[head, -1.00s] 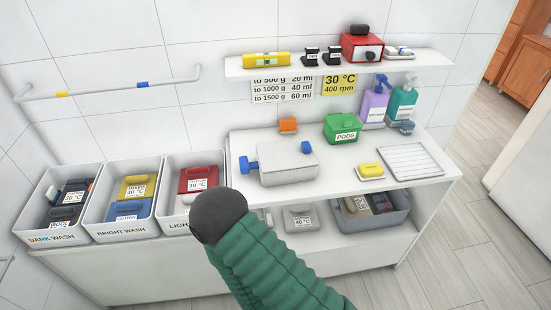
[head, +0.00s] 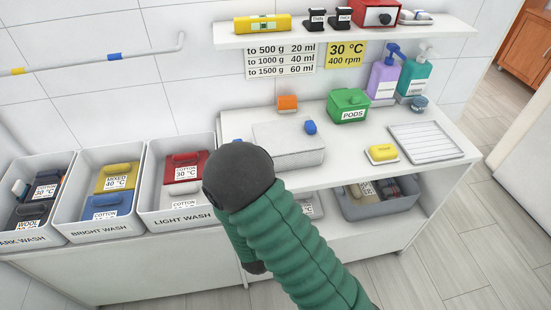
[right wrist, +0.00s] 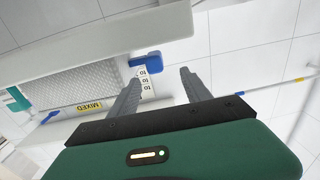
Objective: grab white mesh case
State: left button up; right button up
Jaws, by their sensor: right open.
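The white mesh case (head: 290,142) lies on the worktop in the head view, a flat pale box with blue parts at its ends. The round dark joint of my right arm hides its lower left part. In the right wrist view the mesh case (right wrist: 85,85) shows its mesh face, a yellow "MIXED" label and a blue part near one fingertip. My right gripper (right wrist: 160,74) is open, with nothing between its fingers. The fingertips are close to the blue part; I cannot tell whether they touch it. My left gripper is in neither view.
A green pods box (head: 348,106), an orange block (head: 287,103), a yellow soap (head: 382,152) and a white ribbed tray (head: 427,143) stand around the case. Wash bins (head: 180,218) stand at left. A wall shelf (head: 345,38) hangs above. A grey bin (head: 380,207) sits below.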

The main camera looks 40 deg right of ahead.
jog(key=d+f+b, duration=0.1)
jog(key=b, duration=0.2)
jog(key=shift+w+d, duration=0.1)
jog(key=shift+d, duration=0.05)
jog(key=b, duration=0.1)
jog(key=w+b, duration=0.1)
jog(key=w, duration=0.1)
jog(key=shift+d+r+b, duration=0.3)
jog(key=shift+d+b, duration=0.05)
jog(key=shift+b, duration=0.05)
jog(key=x, duration=0.2)
jog(key=r+x, duration=0.1)
jog(key=x, duration=0.2)
jog(key=shift+w+d+r, duration=0.1)
jog(key=shift+d+r, duration=0.05)
jog(key=shift+d, duration=0.15)
jog(key=shift+w+d, duration=0.2)
jog(key=shift+d, duration=0.05)
jog(key=shift+s+a, duration=0.1)
jog(key=shift+a, duration=0.15)
jog(key=c, duration=0.5)
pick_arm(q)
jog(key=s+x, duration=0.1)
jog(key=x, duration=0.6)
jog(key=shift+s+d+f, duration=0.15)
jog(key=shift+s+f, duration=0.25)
pick_arm(e)
grip_shut()
